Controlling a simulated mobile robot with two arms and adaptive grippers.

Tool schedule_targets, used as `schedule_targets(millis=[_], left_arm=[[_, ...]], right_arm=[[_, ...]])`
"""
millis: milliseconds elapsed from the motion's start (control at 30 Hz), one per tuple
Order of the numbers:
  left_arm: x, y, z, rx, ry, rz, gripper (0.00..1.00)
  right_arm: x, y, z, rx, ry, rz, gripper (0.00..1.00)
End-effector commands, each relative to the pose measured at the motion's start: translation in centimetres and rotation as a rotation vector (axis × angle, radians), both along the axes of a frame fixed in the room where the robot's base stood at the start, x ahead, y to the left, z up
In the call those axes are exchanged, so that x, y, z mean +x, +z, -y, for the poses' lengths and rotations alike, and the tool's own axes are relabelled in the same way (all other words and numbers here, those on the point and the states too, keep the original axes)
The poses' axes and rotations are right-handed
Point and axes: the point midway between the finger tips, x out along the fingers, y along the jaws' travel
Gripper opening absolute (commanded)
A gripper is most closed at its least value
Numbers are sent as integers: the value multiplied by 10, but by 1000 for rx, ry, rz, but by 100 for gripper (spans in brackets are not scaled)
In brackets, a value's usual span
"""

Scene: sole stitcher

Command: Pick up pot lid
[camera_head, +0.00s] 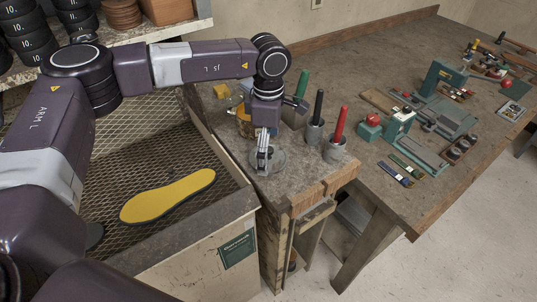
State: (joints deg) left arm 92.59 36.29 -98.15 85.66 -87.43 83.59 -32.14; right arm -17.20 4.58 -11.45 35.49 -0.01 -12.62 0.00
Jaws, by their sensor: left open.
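My left gripper (264,158) comes in from the left and points down over the bench corner. Its jaws are open. A round grey disc, which looks like the pot lid (279,163), lies flat on the bench under the fingertips. The fingers hide its middle, so I cannot tell whether they touch it or stand around a knob. A yellowish pot (243,122) stands just behind, partly hidden by my wrist. My right gripper is out of view.
Grey cups with a black handle (318,107) and a red handle (339,125) stand close right of the gripper, with a green handle (302,84) behind. A yellow sole (168,195) lies on the mesh tray at left. Tools cover the bench farther right.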

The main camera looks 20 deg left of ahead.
Motion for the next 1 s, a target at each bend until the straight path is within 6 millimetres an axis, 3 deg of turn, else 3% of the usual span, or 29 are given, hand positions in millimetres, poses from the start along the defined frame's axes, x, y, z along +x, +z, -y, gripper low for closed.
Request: schedule_targets(millis=[67, 833, 1000], left_arm=[[0, 0, 0, 0, 0, 0, 86], [-1, -1, 0, 1, -1, -3, 2], [-2, -3, 0, 2, -1, -6, 0]], right_arm=[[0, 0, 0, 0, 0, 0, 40], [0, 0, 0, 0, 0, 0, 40], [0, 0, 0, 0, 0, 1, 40]])
